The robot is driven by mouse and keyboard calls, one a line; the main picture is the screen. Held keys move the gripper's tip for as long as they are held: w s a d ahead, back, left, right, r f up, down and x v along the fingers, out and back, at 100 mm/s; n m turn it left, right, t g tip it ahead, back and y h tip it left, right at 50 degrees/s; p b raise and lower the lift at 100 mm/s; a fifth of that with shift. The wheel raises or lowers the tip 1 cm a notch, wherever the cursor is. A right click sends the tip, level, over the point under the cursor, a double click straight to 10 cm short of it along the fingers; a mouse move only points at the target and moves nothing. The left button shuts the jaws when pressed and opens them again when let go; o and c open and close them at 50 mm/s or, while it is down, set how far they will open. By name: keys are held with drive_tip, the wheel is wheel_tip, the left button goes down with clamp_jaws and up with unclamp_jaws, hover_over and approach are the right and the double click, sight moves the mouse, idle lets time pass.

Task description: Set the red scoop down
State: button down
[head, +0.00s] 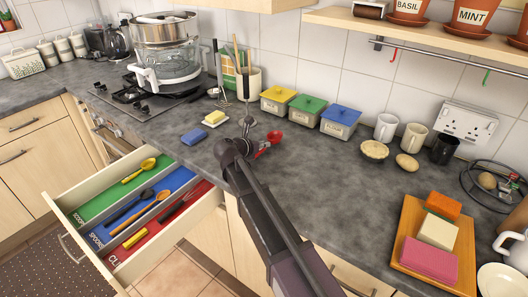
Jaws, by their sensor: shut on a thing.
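Yellow-, green- and blue-lidded boxes (340,122) stand by the wall. An open drawer (212,199) has green, blue and red compartments. A tray (412,213) of sponges lies right; counter between is clear.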

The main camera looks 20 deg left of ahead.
drive_tip(key=shift+f+b, duration=0.4)
drive_tip(key=shift+f, duration=0.3)
drive_tip(key=shift+f, duration=0.1)
drive_tip(key=c, duration=0.7)
unclamp_jaws()
drive_tip(key=shift+s+r, duration=0.1)
drive_tip(key=shift+r, duration=0.15)
drive_tip(key=shift+s+a+r+p, duration=0.15)
drive_tip(key=shift+s+a+p, duration=0.05)
drive_tip(key=shift+s+p, duration=0.15)
drive_tip(key=p+v, duration=0.4)
drive_tip(key=v, duration=0.7)
drive_tip(key=shift+a, duration=0.1)
